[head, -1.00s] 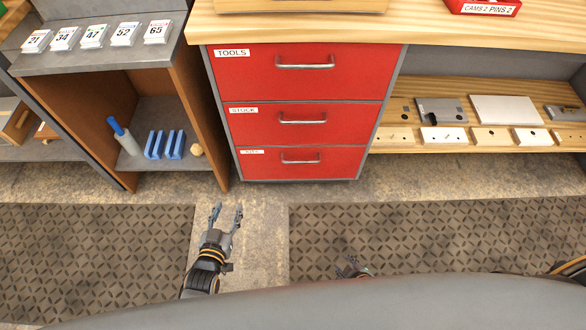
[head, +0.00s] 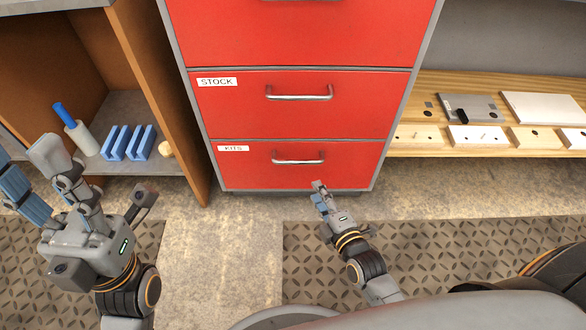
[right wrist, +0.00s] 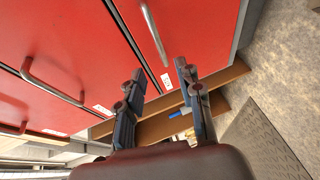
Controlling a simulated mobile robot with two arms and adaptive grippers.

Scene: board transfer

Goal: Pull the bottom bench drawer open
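The bottom drawer (head: 350,166) is red, labelled KITS, and sits flush and shut in the grey cabinet. Its silver bar handle (head: 298,161) also shows at the top of the right wrist view (right wrist: 153,34). My right gripper (head: 318,188) is just below and slightly right of that handle, apart from it. In the right wrist view my right gripper (right wrist: 160,72) has its fingers spread and nothing between them. My left gripper (head: 35,172) is at the left, in front of the open shelf unit, with its fingers apart and empty.
The STOCK drawer (head: 300,110) above is shut. Blue holders (head: 128,142) and a blue-topped bottle (head: 75,130) stand on the left shelf. A wooden shelf (head: 415,145) with plates is at the right. Bare floor (head: 215,240) lies between the patterned mats.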

